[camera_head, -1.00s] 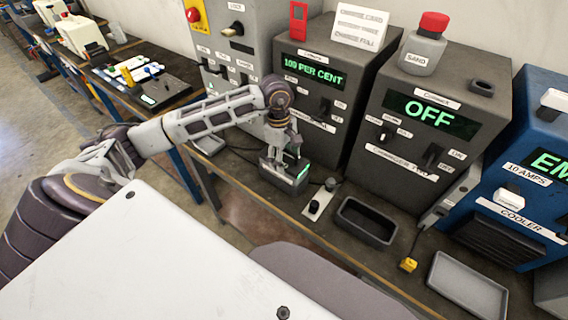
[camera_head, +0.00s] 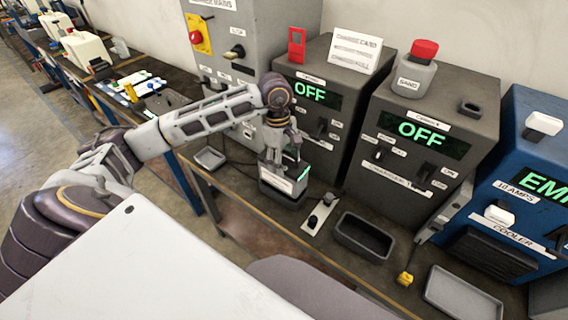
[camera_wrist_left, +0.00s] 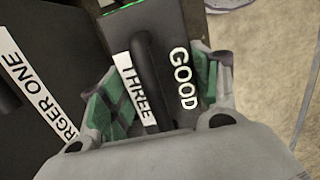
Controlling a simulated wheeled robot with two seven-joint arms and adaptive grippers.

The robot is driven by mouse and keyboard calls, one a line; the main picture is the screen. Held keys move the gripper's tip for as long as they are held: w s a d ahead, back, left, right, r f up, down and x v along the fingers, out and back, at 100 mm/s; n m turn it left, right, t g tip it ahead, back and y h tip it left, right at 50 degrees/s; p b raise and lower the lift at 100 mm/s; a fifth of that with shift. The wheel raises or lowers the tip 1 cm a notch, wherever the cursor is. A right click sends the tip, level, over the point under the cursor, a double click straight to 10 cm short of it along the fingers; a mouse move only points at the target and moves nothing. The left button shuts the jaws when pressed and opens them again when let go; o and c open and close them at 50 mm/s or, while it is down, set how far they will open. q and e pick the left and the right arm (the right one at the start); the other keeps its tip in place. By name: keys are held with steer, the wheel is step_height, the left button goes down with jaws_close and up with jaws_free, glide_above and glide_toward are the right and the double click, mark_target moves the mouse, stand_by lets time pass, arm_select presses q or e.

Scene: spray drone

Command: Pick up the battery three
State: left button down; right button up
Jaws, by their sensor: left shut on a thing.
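Battery three (camera_head: 284,181) is a dark block with a green-lit edge, at the front of the left charger (camera_head: 312,110). In the left wrist view, the battery (camera_wrist_left: 178,45) carries the labels THREE and GOOD and has a dark handle. My left gripper (camera_head: 277,160) comes down on it from above. In the wrist view, its green-padded fingers lie on both sides of the battery's handle end, shut on it. A dark base shows under the battery; I cannot tell whether the two are apart. My right gripper is not in view.
The left charger reads OFF, as does the right charger (camera_head: 420,135). A dark bin (camera_head: 364,237), a small panel with black knobs (camera_head: 320,214) and a grey tray (camera_head: 462,295) lie along the bench to the right. A blue cooler (camera_head: 515,190) stands farther right.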

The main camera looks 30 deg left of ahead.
mark_target(285, 151)
arm_select(q)
step_height(285, 151, up, 3)
steer(key=shift+f+p, duration=0.15)
steer(key=shift+p, duration=0.3)
steer(key=shift+r, duration=0.55)
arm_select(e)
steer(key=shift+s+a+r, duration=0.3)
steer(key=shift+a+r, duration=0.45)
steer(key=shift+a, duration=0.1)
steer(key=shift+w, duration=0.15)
arm_select(q)
steer(key=shift+d, duration=0.15)
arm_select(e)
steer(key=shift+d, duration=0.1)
